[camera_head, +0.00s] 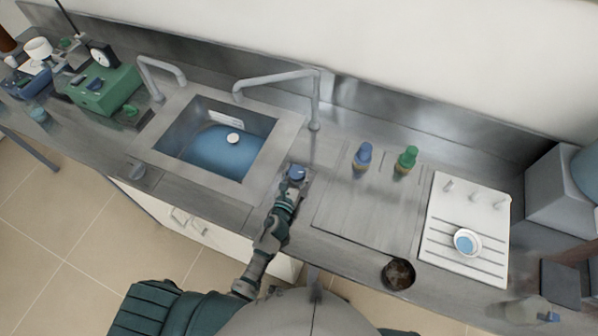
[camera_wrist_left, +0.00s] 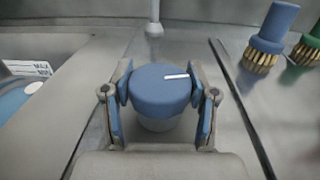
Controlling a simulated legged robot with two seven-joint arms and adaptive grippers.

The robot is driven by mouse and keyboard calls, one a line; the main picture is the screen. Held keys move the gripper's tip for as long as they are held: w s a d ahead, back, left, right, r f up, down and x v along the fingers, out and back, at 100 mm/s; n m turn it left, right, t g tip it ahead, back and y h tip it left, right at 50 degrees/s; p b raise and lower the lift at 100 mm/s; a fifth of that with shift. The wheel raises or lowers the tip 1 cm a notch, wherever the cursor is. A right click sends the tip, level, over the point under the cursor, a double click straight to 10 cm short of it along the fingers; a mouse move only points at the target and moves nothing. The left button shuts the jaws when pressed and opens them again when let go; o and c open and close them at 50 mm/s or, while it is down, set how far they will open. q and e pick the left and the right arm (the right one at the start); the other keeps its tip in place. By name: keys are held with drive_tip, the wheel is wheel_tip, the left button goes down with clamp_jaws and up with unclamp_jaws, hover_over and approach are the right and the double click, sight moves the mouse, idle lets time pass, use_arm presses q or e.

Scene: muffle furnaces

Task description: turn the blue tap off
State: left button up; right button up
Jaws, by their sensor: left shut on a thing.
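The blue tap knob (camera_head: 297,173) stands on the steel counter just right of the sink, at its front corner. In the left wrist view the blue tap knob (camera_wrist_left: 158,91) is round, with a white mark on its top pointing to the right. My left gripper (camera_head: 291,187) reaches it from the front. In the left wrist view the fingers of my left gripper (camera_wrist_left: 159,95) are shut on the knob, one on each side. My right gripper is not in view.
The sink (camera_head: 270,135) holds blue water and a small white round thing. Two grey faucets (camera_head: 314,100) stand behind it. A blue brush (camera_head: 362,158) and a green brush (camera_head: 406,160) stand to the right. A white drainboard (camera_head: 440,195) and a dark round bowl (camera_head: 398,274) lie further right.

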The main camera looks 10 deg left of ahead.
use_arm(q)
drive_tip(key=shift+d+r+h, duration=0.2)
drive_tip(key=shift+d+h, duration=0.1)
drive_tip(key=shift+d, duration=0.05)
drive_tip(key=shift+a, duration=0.4)
drive_tip(key=shift+a+m+h+p, duration=0.15)
drive_tip(key=shift+m+h+p, duration=0.4)
drive_tip(key=shift+h, duration=0.25)
drive_tip(key=shift+m+g+h, duration=0.3)
drive_tip(key=shift+m+h, duration=0.1)
drive_tip(key=shift+m, duration=0.05)
drive_tip(key=shift+d+m+h, duration=0.2)
drive_tip(key=shift+m+h, duration=0.1)
drive_tip(key=shift+h, duration=0.3)
drive_tip(key=shift+m+g+h, duration=0.7)
drive_tip(key=shift+m+h, duration=0.1)
drive_tip(key=shift+h, duration=0.2)
drive_tip(key=m+h, duration=0.1)
drive_tip(key=g+h+b, duration=0.1)
drive_tip(key=shift+f+m+g+h, duration=0.2)
drive_tip(key=shift+m+g+h, duration=0.1)
drive_tip(key=shift+m, duration=0.1)
drive_tip(key=shift+m+g+h+b, duration=0.7)
drive_tip(key=shift+h+b, duration=0.2)
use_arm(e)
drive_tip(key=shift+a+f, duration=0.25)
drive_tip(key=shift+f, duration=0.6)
